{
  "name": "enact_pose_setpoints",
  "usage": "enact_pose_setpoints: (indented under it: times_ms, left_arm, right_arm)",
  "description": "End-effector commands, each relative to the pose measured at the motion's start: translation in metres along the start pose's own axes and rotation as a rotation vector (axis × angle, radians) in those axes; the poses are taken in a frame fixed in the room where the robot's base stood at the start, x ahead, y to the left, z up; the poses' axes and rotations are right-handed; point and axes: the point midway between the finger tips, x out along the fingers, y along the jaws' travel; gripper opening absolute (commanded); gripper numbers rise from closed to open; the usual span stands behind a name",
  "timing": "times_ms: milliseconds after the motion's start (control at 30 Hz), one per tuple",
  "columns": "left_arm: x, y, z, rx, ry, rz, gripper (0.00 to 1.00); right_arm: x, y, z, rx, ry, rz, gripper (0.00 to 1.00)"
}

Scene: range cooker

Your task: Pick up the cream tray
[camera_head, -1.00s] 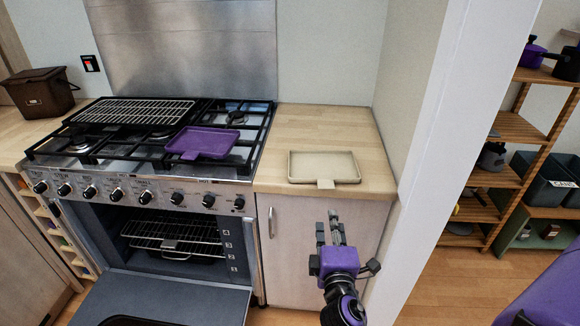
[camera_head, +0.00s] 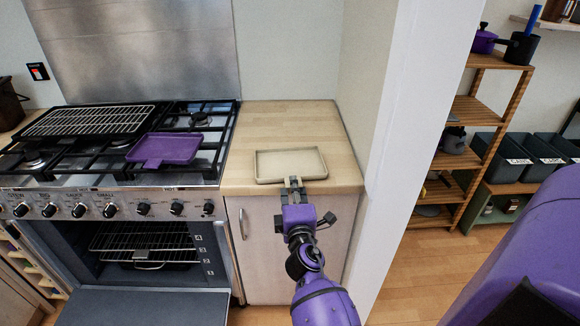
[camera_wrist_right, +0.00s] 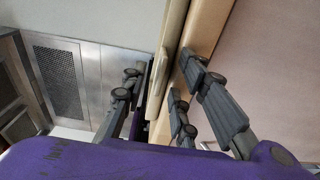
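The cream tray (camera_head: 290,163) lies flat on the wooden counter to the right of the stove, close to the counter's front edge. It also shows edge-on as a pale strip in the right wrist view (camera_wrist_right: 172,62). My right gripper (camera_head: 292,183) is at the tray's front side, where its tab is. In the right wrist view the fingers (camera_wrist_right: 156,100) are spread apart, with the tray's tab between them. I cannot tell whether they touch it. The gripper hides the tab in the head view. My left gripper is not in view.
A purple tray (camera_head: 166,149) rests on the black hob grates beside a wire rack (camera_head: 88,121). The oven door (camera_head: 140,306) hangs open below. A white wall end (camera_head: 410,140) stands right of the counter. The counter (camera_head: 262,122) behind the cream tray is clear.

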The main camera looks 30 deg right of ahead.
Motion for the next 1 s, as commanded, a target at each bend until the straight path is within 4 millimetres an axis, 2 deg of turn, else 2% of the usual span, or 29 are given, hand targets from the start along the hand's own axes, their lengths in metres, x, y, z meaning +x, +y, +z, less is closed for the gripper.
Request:
enact_pose_setpoints:
  times_ms: [100, 300, 333, 833, 1000]
  left_arm:
    - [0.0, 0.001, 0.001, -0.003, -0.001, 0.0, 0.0]
    - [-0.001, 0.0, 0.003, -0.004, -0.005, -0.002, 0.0]
    - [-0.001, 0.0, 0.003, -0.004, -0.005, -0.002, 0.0]
    - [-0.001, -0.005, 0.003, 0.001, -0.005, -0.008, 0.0]
    - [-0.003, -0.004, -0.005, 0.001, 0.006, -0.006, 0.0]
  right_arm:
    - [0.0, -0.001, 0.0, 0.0, 0.0, -0.001, 0.27]
    - [-0.001, 0.0, 0.0, 0.0, 0.0, 0.0, 0.01]
    - [-0.001, 0.0, 0.0, 0.001, 0.0, 0.0, 0.0]
    - [-0.001, 0.002, 0.0, 0.001, 0.001, 0.002, 0.0]
    - [0.0, 0.014, -0.001, 0.003, 0.002, 0.006, 0.0]
